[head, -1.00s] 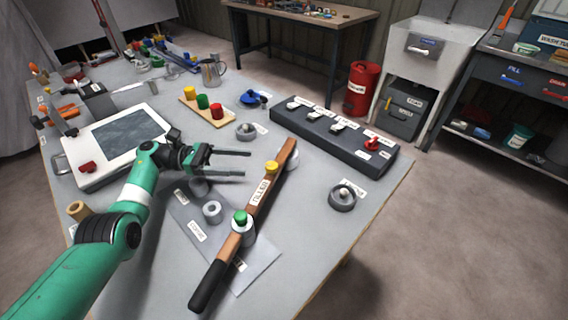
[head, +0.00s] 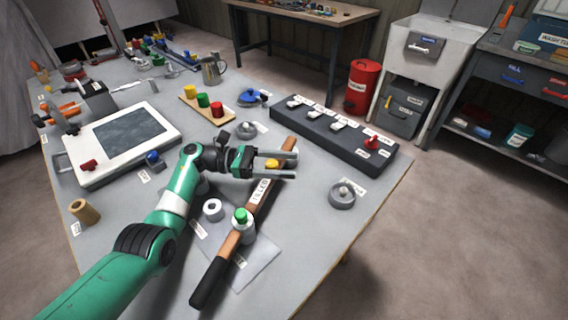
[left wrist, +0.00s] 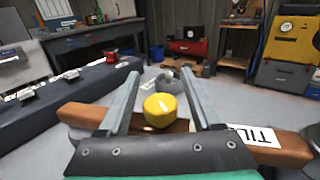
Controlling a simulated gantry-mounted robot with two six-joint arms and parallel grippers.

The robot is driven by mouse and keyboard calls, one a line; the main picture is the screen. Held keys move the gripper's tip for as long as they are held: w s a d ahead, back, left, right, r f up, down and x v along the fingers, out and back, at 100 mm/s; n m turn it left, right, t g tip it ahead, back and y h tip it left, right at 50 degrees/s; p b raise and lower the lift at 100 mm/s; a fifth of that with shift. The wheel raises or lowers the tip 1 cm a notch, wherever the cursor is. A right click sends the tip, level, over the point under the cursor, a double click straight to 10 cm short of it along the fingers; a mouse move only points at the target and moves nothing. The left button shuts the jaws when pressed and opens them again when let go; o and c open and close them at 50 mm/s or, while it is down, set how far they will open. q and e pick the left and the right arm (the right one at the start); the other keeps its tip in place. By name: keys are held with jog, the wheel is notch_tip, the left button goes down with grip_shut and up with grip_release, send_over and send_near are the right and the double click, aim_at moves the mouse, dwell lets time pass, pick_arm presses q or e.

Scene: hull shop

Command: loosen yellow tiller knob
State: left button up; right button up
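The wooden tiller (head: 260,205) with a black grip lies across the grey table, its label partly readable. The yellow knob (head: 271,162) sits on top of it near the far end. In the left wrist view the yellow knob (left wrist: 160,110) lies between the two fingers, with space on both sides. My left gripper (head: 287,157) is open at the knob, apart from it. A green knob (head: 240,216) stands on the tiller nearer the black grip. My right gripper is not in view.
A dark switch box (head: 335,137) lies beyond the tiller. A round grey part (head: 342,196) is to its right. A wooden block with yellow, green and red knobs (head: 205,110) and a white-framed panel (head: 122,144) stand to the left. The table's right front edge is clear.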

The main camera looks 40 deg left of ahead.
pick_arm(q)
grip_shut()
jog(key=n+t+y+p, duration=0.1)
jog(key=y+p, duration=0.1)
jog(key=n+t+y+p, duration=0.1)
jog(key=n+t+p, duration=0.1)
jog(key=p, duration=0.1)
jog(key=a+n+t+y+p, duration=0.1)
jog(key=t+y+p, duration=0.1)
jog(key=p, duration=0.1)
jog(key=shift+w+n+y, duration=0.3)
jog(key=shift+w+n, duration=0.1)
jog(key=shift+o, duration=0.5)
grip_release()
